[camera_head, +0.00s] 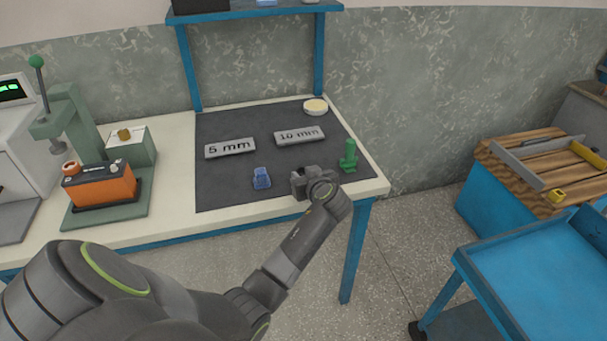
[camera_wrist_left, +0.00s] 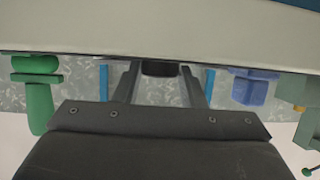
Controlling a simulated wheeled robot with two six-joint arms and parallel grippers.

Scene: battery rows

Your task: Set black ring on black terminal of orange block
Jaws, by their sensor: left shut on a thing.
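The orange block (camera_head: 102,189) with a dark top sits on the green press base at the left of the table. An orange-red ring-like piece (camera_head: 71,168) is at the left end of its top. My left gripper (camera_head: 303,184) is at the table's front edge, far right of the block. In the left wrist view, my left gripper (camera_wrist_left: 158,72) is shut on a small black piece (camera_wrist_left: 158,69), apparently the black ring, largely hidden between the fingers. My right gripper is not in view.
A blue piece (camera_head: 262,178) stands left of my gripper and a green piece (camera_head: 348,157) right of it on the dark mat (camera_head: 225,185). Plates marked "5 mm" (camera_head: 230,148) and "10 mm" (camera_head: 299,135) lie behind. A green press (camera_head: 78,125) stands behind the block.

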